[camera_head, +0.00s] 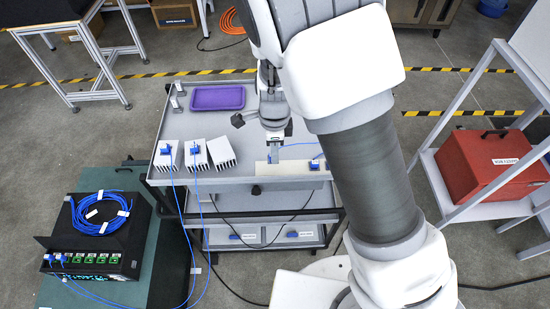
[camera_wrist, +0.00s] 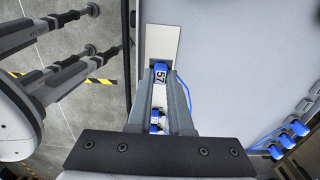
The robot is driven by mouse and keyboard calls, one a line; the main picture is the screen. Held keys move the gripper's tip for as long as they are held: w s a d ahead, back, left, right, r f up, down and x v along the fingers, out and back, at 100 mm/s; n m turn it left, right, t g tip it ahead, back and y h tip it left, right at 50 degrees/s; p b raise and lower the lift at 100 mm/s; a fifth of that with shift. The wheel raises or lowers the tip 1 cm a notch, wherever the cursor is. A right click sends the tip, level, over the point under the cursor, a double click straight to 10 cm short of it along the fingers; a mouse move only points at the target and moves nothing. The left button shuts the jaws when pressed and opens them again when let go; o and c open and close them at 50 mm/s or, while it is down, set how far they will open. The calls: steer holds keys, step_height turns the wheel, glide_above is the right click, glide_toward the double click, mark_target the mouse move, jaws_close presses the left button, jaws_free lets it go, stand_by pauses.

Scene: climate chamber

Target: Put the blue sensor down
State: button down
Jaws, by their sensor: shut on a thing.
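My gripper (camera_head: 274,155) is over the left part of a long pale block (camera_head: 292,170) at the cart's front edge. In the wrist view its grey fingers (camera_wrist: 160,82) are shut on a blue sensor (camera_wrist: 160,73) labelled 57. A blue cable runs from this sensor to the right. The block (camera_wrist: 158,42) shows beneath it; I cannot tell whether the sensor touches it. A second blue sensor (camera_head: 314,163) sits on the block's right part. A blue part (camera_wrist: 156,117) also shows between the fingers, lower in the wrist view.
On the cart top (camera_head: 217,125) stand several white finned blocks (camera_head: 195,153), two bearing blue sensors, left of my gripper. A purple tray (camera_head: 217,97) lies behind them. A black box with coiled blue cable (camera_head: 100,212) is at left. A red case (camera_head: 490,165) sits on a right shelf.

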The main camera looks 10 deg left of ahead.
steer(key=shift+f, duration=1.95)
steer(key=shift+f, duration=0.2)
steer(key=c, duration=0.8)
jaws_free()
steer(key=shift+c, duration=0.2)
steer(key=shift+r, duration=0.1)
